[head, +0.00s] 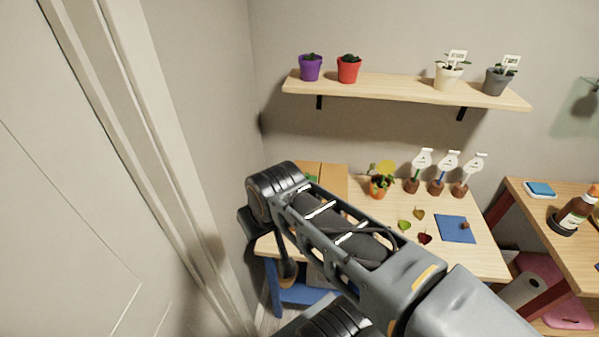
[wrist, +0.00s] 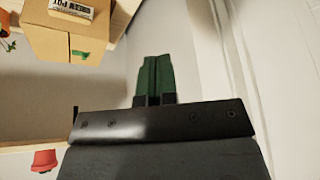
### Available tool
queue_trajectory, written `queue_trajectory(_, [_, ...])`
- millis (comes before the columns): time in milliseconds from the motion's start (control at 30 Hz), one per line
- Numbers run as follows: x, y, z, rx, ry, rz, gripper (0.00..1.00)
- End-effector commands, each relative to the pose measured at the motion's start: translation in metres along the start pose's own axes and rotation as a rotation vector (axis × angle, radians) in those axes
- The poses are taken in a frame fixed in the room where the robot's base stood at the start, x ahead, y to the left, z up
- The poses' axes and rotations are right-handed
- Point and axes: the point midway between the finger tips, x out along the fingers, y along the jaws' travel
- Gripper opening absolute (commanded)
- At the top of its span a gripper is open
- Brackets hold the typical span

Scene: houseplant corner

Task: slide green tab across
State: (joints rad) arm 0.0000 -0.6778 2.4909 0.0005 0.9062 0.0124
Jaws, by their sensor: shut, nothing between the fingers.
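A brown cardboard box (head: 335,180) stands at the back left of the plant table, partly hidden by my arm in the head view. In the wrist view the box (wrist: 45,42) is at the upper left, with a white label (wrist: 72,9) printed in dark letters, upside down. A small green tab (wrist: 80,53) shows on the box below the label; a bit of green (head: 311,178) also shows there in the head view. My gripper (wrist: 157,62) has green fingers pressed together with nothing between them. It is apart from the box, to its right in the wrist view. The head view hides its fingertips.
The plant table (head: 480,258) holds a potted yellow flower (head: 380,181), several loose leaves, a blue mat (head: 455,229) and three small pots with white tags. A wall shelf (head: 400,89) with several pots is above. A white door (head: 75,220) is close on the left.

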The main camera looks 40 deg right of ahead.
Motion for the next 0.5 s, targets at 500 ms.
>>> queue_trajectory(500, [0.073, 0.081, -0.140, 0.337, -0.168, 0.362, 0.00])
